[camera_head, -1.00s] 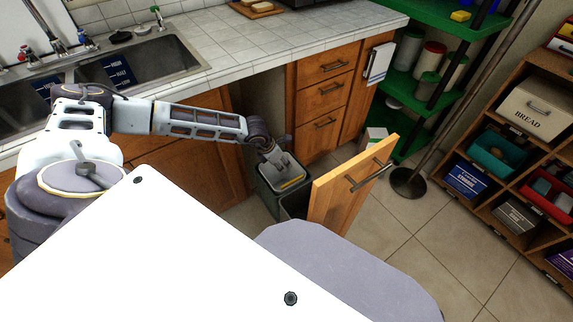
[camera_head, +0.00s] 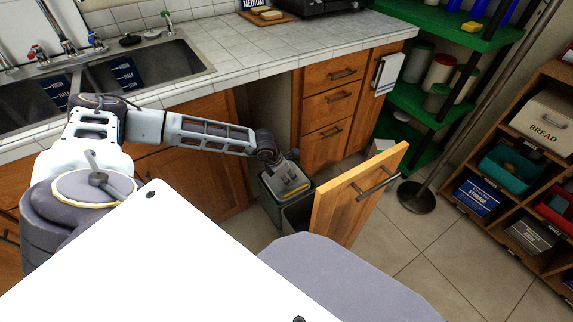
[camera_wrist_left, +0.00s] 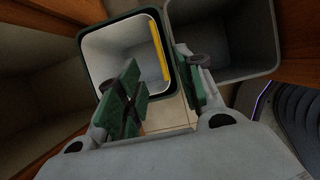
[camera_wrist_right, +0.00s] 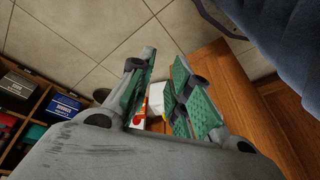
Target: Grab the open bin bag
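The bin bag (camera_wrist_left: 112,48) is a pale grey-white liner standing open inside a dark green bin (camera_wrist_left: 89,66), with a yellow strip along one inner side. In the head view the bin (camera_head: 270,203) sits in the pulled-out cabinet drawer, and the bag is partly hidden by my gripper. My left gripper (camera_head: 282,170) is over the bin's opening. In the left wrist view its green-padded fingers (camera_wrist_left: 160,72) are apart, near the bag's rim, with nothing held between them. My right gripper (camera_wrist_right: 164,62) is open and empty; it is outside the head view.
A second, empty grey bin (camera_wrist_left: 225,40) stands beside the first. The wooden drawer front (camera_head: 350,200) sticks out into the floor space. A lamp base (camera_head: 416,197), green shelves (camera_head: 400,143) and a cubby shelf (camera_head: 500,190) stand to the right. Tiled floor is clear between.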

